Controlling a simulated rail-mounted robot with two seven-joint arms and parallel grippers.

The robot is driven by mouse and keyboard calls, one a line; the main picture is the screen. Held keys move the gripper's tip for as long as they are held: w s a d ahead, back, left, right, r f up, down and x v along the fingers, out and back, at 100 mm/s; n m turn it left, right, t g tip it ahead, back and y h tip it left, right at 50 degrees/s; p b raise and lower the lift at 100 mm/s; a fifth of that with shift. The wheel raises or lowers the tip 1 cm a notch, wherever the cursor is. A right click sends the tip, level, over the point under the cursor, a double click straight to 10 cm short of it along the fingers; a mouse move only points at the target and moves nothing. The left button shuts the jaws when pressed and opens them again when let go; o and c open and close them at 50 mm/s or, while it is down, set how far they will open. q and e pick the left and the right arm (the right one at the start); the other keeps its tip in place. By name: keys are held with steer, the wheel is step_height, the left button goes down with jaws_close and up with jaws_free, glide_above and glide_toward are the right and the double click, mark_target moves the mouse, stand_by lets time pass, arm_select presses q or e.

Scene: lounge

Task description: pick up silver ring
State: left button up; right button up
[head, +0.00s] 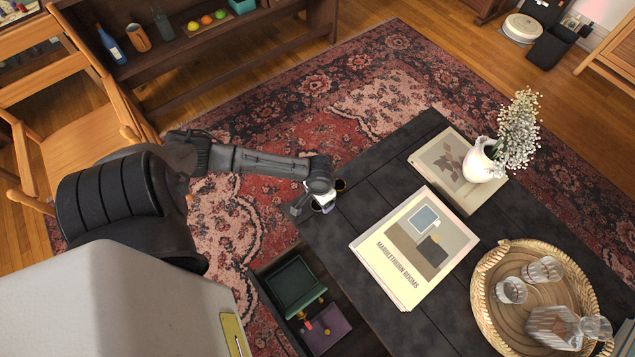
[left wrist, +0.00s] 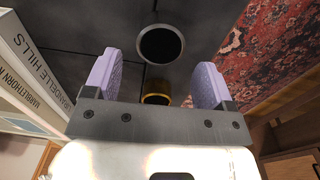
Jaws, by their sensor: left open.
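The silver ring (left wrist: 162,64) stands on the dark tabletop in the left wrist view, showing a grey rim around a dark inside. A gold ring (left wrist: 155,99) is beside it, closer to the gripper body in that view and partly hidden by it. My left gripper (left wrist: 156,62) is open, its two lavender fingers apart with nothing held between them. In the head view my left gripper (head: 324,205) is over the near left corner of the black table (head: 357,243).
Books (head: 415,247) lie right of the gripper. A vase of white flowers (head: 483,160) stands on another book, and a woven tray (head: 484,297) holds glassware. An open drawer (head: 262,286) with small items is below the table edge. A wooden chair (head: 75,140) stands left.

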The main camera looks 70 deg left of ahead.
arm_select(q)
step_height(320, 180, down, 4)
steer(key=shift+d+r+b, duration=0.1)
steer(key=shift+r+b, duration=0.15)
steer(key=shift+b, duration=0.6)
steer(key=c, duration=1)
steer(key=shift+r, duration=0.1)
